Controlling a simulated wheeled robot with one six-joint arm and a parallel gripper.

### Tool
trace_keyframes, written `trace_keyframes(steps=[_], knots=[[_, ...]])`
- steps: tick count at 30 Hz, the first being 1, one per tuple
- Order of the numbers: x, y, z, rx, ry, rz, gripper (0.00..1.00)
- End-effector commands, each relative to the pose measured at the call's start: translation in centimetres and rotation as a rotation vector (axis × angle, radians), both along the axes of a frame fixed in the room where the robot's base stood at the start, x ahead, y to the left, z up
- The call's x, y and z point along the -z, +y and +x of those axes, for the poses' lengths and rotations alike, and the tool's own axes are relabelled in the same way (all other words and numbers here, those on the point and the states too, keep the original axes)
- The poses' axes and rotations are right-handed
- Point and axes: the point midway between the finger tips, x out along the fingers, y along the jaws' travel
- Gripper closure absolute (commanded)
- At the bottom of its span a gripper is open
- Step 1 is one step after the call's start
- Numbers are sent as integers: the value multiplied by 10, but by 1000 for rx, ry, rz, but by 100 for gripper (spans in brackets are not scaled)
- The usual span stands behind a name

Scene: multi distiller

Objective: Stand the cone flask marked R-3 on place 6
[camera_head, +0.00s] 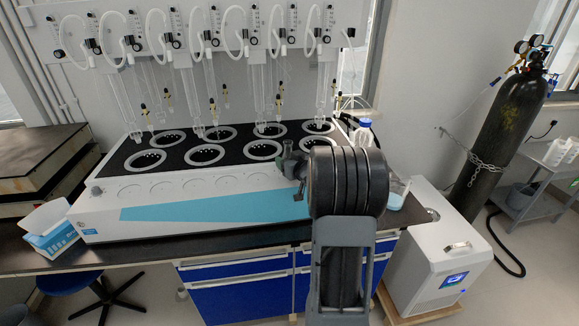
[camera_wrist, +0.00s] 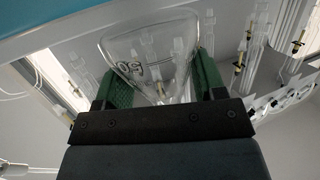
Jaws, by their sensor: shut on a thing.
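My gripper (camera_wrist: 158,82), with green fingers, is shut on a clear glass cone flask (camera_wrist: 150,48) in the wrist view. Dark marking shows on the glass, but I cannot read it for certain. In the head view my gripper (camera_head: 291,168) is in front of the right part of the multi distiller (camera_head: 110,203), largely hidden by my arm. The distiller's black top has two rows of ringed round places, such as a front-left ring (camera_head: 150,160) and a back-right ring (camera_head: 318,127). I see no place numbers.
Glass tubes (camera_head: 258,90) and white hoses hang over the places from the back panel. A blue-capped bottle (camera_head: 365,133) stands right of the distiller. A blue-and-white box (camera_head: 52,232) sits at the bench's left end. A gas cylinder (camera_head: 503,125) and white chiller (camera_head: 440,250) stand right.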

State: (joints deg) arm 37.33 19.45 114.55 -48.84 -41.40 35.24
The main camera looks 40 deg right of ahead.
Motion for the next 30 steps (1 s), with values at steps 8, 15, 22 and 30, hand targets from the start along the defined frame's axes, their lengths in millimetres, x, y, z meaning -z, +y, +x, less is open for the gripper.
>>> trace_keyframes(steps=[8,15,22,30], knots=[[18,0,-1,1,-2,0,64],[18,0,-1,1,-1,0,64],[20,0,-1,1,-1,0,23],[20,0,-1,1,-1,0,10]])
